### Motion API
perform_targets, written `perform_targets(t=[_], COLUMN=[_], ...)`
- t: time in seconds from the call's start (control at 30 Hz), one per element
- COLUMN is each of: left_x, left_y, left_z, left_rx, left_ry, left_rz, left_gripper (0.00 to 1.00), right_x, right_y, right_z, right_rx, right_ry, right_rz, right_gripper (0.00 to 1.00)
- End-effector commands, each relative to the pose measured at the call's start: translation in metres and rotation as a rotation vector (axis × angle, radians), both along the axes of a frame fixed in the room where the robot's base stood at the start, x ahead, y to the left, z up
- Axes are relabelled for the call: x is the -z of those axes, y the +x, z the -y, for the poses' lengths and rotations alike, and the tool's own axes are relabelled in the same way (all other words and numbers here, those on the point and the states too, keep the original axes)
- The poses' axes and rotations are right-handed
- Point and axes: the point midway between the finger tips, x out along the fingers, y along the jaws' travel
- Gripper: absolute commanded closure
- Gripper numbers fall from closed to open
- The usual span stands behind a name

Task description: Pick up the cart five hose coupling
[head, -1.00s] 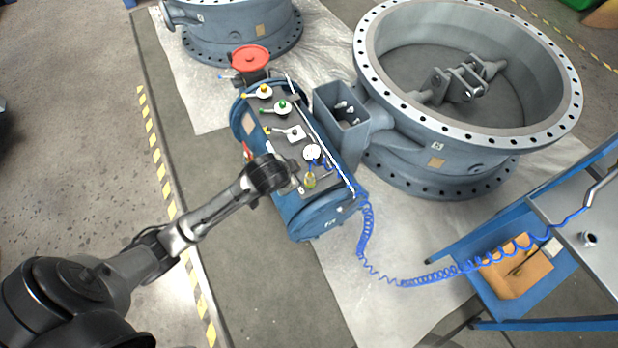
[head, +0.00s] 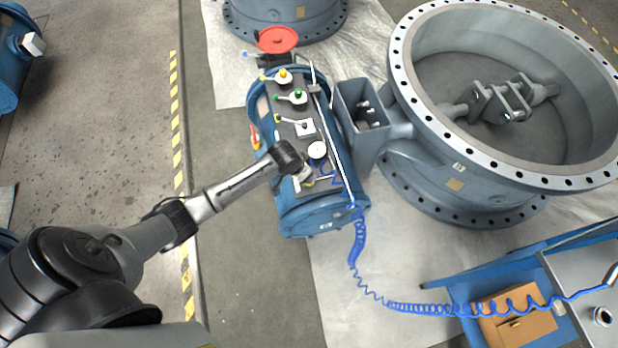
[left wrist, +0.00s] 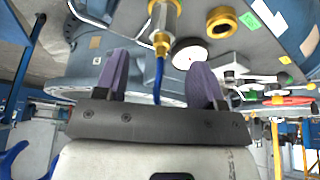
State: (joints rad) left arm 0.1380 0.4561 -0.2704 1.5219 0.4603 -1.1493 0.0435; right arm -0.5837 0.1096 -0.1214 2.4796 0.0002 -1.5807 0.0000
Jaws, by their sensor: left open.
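The hose coupling (left wrist: 163,22), a silver and brass cylinder, shows at the top of the left wrist view. A blue hose runs from its lower end down between my fingers. My left gripper (left wrist: 160,66) is open, with a purple-grey finger on either side of the hose line. The coupling lies beyond the fingertips and is not held. In the head view, my left gripper (head: 299,168) is over the near end of the blue tank's top panel, by a small yellowish part (head: 309,182). The blue tank (head: 325,215) stands on the floor. I cannot read a cart number.
The panel carries a white gauge (head: 317,150), small valves and a brass ring fitting (left wrist: 222,20). A red handwheel (head: 277,39) is at the far end. A large butterfly valve (head: 455,165) is right. The blue coiled hose (head: 430,308) reaches a workbench (head: 575,275).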

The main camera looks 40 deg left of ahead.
Motion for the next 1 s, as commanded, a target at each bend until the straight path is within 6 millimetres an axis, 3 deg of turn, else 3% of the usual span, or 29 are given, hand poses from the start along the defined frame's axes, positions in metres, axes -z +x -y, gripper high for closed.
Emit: perform_targets(t=[0.3,0.63,1.0], left_x=[0.019,0.056,0.061], left_y=[0.007,0.024,0.027], left_z=[0.001,0.003,0.004], left_rx=[0.001,0.0,0.001], left_ry=[0.001,0.002,0.003], left_rz=[-0.001,-0.001,-0.001], left_gripper=[0.37,0.37,0.37], right_x=[0.009,0.031,0.032], right_y=[0.002,0.002,0.002], right_z=[0.004,0.005,0.003], right_rx=[-0.007,-0.009,-0.004], right_ry=[-0.012,-0.017,-0.008], right_rz=[0.006,0.006,0.004], right_gripper=[0.57,0.57,0.57])
